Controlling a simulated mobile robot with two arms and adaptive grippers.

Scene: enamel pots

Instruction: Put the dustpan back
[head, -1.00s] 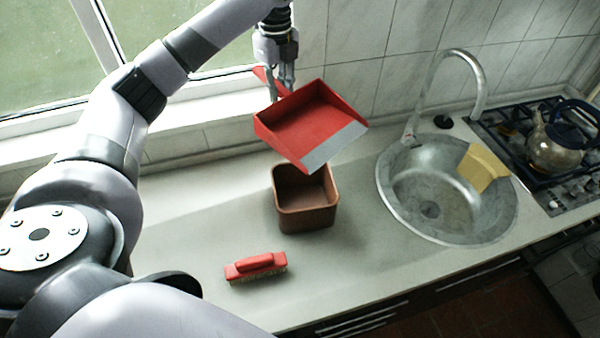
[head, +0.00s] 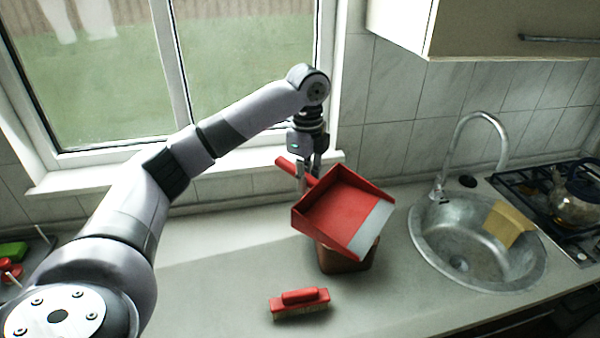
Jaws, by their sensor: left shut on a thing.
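The red dustpan (head: 340,212) with a pale grey front lip is in the middle of the head view, its lip pointing to the lower right. My left gripper (head: 308,182) comes down from above and is shut on the dustpan's red handle at the upper left. I cannot tell whether the dustpan touches the bin. My right gripper is not in view.
A red brush (head: 300,302) lies on the counter (head: 215,290) in front of the bin. A round metal sink (head: 480,245) with a yellow cloth (head: 507,222) and a tall faucet (head: 480,120) is to the right. A kettle (head: 575,200) stands on the stove. A wall cabinet (head: 500,40) hangs upper right.

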